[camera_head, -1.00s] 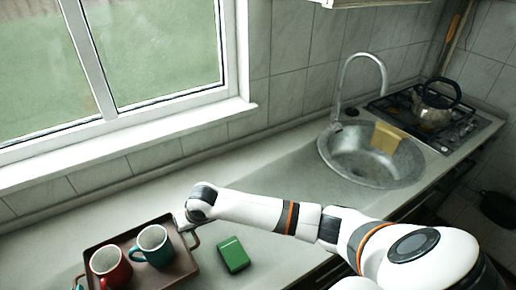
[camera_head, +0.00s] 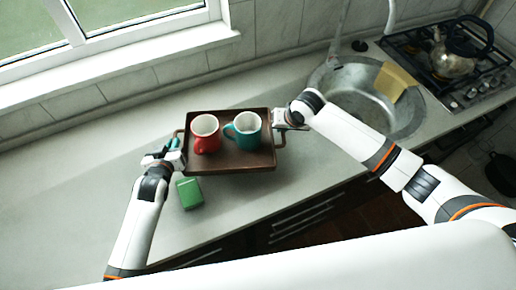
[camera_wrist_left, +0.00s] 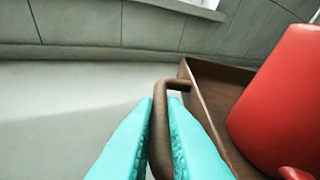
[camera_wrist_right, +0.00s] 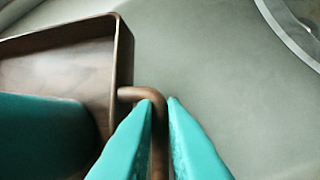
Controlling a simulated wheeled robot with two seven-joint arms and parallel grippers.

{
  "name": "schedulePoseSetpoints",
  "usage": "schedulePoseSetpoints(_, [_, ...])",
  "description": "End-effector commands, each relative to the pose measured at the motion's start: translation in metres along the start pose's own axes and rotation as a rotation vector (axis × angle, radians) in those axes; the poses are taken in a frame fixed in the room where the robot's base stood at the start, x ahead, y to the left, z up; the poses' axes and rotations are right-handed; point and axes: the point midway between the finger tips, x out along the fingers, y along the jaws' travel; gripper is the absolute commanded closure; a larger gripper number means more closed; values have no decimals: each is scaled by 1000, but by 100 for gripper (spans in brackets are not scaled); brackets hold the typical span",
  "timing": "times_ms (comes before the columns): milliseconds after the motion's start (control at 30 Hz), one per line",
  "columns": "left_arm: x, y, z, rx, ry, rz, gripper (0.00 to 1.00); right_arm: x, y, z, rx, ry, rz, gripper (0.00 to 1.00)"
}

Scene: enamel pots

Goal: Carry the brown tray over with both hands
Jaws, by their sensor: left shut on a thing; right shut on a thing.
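The brown tray (camera_head: 245,162) is in the middle of the head view, over the counter. A red mug (camera_head: 206,134) and a teal mug (camera_head: 246,131) stand upright in it. My left gripper (camera_head: 175,150) is shut on the tray's left handle, which also shows between the teal fingers in the left wrist view (camera_wrist_left: 160,125). My right gripper (camera_head: 283,124) is shut on the tray's right handle, seen between the fingers in the right wrist view (camera_wrist_right: 158,130). Whether the tray touches the counter or hangs just above it, I cannot tell.
A green box (camera_head: 189,194) lies on the counter just in front of the tray's left side. The round sink (camera_head: 395,115) with a yellow cloth (camera_head: 393,82) is to the right, then the stove with a kettle (camera_head: 455,55). The counter (camera_head: 70,180) at the left is clear.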

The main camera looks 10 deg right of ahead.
Motion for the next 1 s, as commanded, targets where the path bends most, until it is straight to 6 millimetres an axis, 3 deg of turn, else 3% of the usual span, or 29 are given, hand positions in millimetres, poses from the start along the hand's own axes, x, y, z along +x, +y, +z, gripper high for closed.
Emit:
schedulePoseSetpoints(567, [0,1,1,1,-4,1,100,0,0,1,0,-3,0,100])
schedulePoseSetpoints(1000, [8,4,-17,1,-4,0,100,18,-4,-6,0,-3,0,100])
